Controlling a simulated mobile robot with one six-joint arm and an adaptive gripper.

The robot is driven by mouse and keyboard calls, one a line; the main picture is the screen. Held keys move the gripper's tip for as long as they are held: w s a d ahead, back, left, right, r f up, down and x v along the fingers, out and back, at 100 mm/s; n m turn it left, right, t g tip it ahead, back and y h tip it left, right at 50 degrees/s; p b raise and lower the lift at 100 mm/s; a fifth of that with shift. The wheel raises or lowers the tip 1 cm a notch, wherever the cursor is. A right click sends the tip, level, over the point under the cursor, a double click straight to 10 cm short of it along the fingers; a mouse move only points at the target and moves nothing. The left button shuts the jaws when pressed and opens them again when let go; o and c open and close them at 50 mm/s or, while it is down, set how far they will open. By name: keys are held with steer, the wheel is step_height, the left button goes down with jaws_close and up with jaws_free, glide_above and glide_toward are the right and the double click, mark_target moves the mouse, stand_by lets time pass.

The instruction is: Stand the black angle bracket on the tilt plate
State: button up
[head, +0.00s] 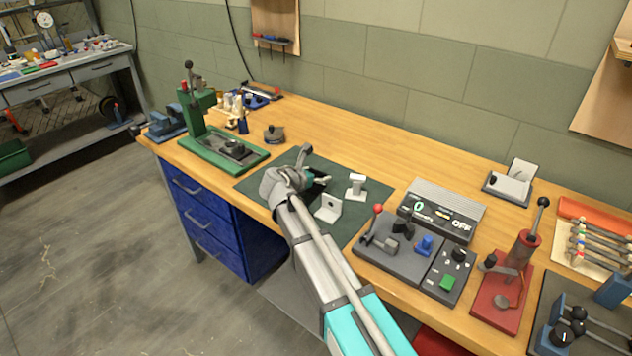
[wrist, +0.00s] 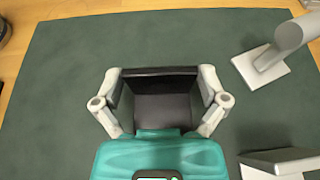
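The black angle bracket (wrist: 162,105) is between the two fingers of my gripper (wrist: 160,88) in the wrist view. The fingers lie along its left and right sides and I see no gap. I cannot tell whether it still touches the green mat. The tilt plate (head: 521,169), a pale slanted plate on a dark base, stands at the back right of the bench.
A white angle bracket (head: 328,208) and a white post on a foot (head: 356,186) stand on the green mat (head: 375,196), to the right of my gripper. The grey control box (head: 440,208) and lever panel (head: 385,243) lie between mat and tilt plate. A green press (head: 205,135) stands left.

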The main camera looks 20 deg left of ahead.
steer(key=c, duration=0.7)
steer(key=shift+r, duration=0.2)
step_height(320, 180, up, 2)
steer(key=p, duration=0.2)
steer(key=shift+p, duration=0.3)
steer(key=s+d+r+p, duration=0.6)
steer(key=s+r+p, duration=0.4)
steer(key=s, duration=0.2)
steer(key=shift+s+d+r, duration=0.2)
steer(key=shift+r, duration=0.1)
